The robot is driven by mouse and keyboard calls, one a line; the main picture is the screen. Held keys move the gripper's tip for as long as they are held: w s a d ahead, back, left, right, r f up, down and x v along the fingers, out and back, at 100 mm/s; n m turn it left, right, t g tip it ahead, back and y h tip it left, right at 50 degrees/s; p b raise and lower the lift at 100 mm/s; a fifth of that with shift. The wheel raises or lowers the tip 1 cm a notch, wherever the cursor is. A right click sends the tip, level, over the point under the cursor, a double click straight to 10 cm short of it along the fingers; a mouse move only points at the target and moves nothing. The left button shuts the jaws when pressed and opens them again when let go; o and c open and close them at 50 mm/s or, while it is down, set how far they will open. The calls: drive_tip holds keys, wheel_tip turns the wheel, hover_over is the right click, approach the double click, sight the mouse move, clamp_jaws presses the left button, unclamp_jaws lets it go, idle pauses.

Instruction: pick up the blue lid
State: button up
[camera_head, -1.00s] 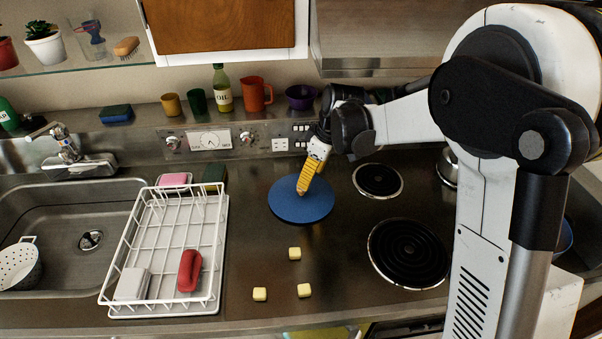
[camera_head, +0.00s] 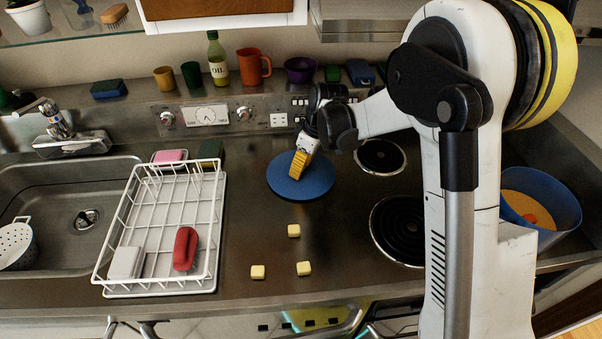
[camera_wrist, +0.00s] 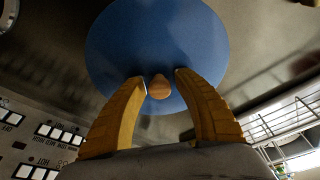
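The blue lid (camera_head: 316,186) is a round flat disc lying on the steel counter, left of the coil burners. My gripper (camera_head: 297,177), with yellow fingers, is over the lid in the head view and hides part of it. In the wrist view the lid (camera_wrist: 155,35) fills the upper middle. Its small wooden knob (camera_wrist: 159,88) shows between my two parted fingertips (camera_wrist: 161,77). A gap shows on each side of the knob, so my gripper is open and holds nothing. I cannot tell how far the fingertips are above the lid.
A white dish rack (camera_head: 150,286) stands to the left, holding a red item (camera_head: 186,248). Several yellow cubes (camera_head: 294,231) lie in front of the lid. Coil burners (camera_head: 401,229) are to the right. Cups and an oil bottle (camera_head: 217,60) line the back ledge. A blue bin (camera_head: 553,232) is at the right.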

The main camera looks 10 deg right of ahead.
clamp_jaws()
drive_tip(key=shift+r, duration=0.1)
